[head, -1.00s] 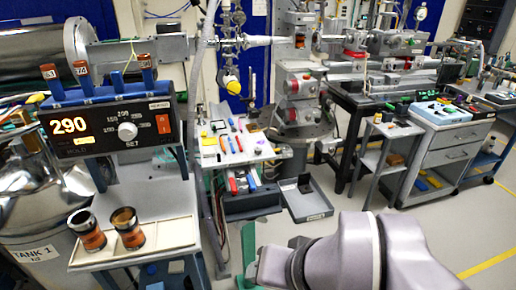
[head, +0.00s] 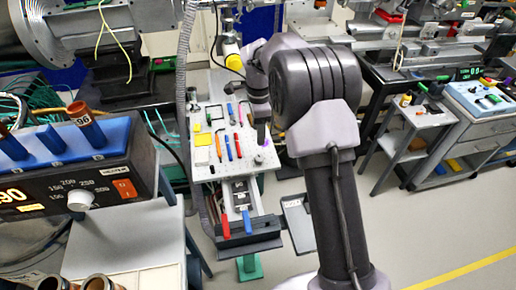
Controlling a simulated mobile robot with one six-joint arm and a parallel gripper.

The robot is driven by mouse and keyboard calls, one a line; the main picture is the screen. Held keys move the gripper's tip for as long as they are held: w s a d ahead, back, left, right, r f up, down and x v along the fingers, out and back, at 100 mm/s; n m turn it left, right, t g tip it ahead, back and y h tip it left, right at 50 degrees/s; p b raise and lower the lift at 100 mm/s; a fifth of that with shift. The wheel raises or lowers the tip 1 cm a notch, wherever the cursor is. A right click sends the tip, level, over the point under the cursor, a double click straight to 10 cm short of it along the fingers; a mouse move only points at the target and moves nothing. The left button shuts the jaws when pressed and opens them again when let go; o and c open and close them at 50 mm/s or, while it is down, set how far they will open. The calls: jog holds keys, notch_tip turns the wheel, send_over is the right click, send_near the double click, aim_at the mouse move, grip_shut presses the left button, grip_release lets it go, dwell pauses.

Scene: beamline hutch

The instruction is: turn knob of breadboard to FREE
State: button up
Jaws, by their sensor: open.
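The breadboard (head: 203,172) is a pale perforated plate on a stand in the middle of the head view, with hand tools lying on it. My arm reaches over its right side from the right. My gripper (head: 261,137) points down at the right edge of the board; it is small and dark here, open, with nothing seen held. A small purple spot (head: 267,143) shows right beside the fingertips; I cannot tell whether it is part of the knob. The knob and any FREE marking are not readable, perhaps hidden by my gripper.
Red, blue and orange tools lie on the board close left of my gripper. A drawer (head: 240,222) with coloured handles sits below. A controller box (head: 70,165) stands at left. Clear floor lies at lower right.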

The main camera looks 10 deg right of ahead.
aim_at(259, 158)
notch_tip(259, 158, down, 13)
jog(key=b, duration=0.3)
jog(key=shift+w+f, duration=0.1)
jog(key=shift+c, duration=0.2)
grip_shut()
